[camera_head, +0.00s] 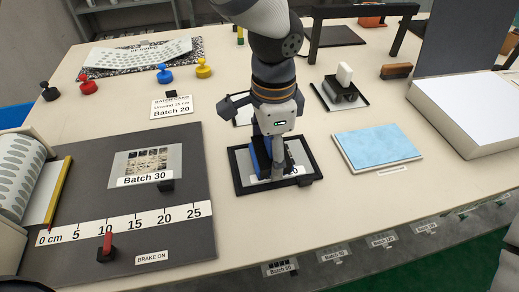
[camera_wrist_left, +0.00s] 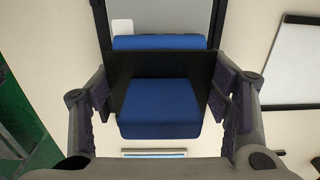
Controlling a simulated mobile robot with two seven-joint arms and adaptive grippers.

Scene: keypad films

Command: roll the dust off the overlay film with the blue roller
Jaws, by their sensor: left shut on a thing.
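My left gripper (camera_head: 272,165) reaches down over a black-framed plate (camera_head: 243,186) with a pale film (camera_head: 299,158) in it. It is shut on the blue roller (camera_head: 259,157), which is partly hidden behind the fingers. In the left wrist view the blue roller (camera_wrist_left: 160,108) sits between both fingers of the gripper (camera_wrist_left: 168,92), with a black holder across it. The grey film (camera_wrist_left: 190,14) shows beyond it. I cannot tell whether the roller touches the film, and no dust can be made out. My right gripper is not in view.
A dark cutting board (camera_head: 190,235) with a ruler and a Batch 30 sheet (camera_head: 136,165) lies left. A light blue pad (camera_head: 378,148) lies right.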

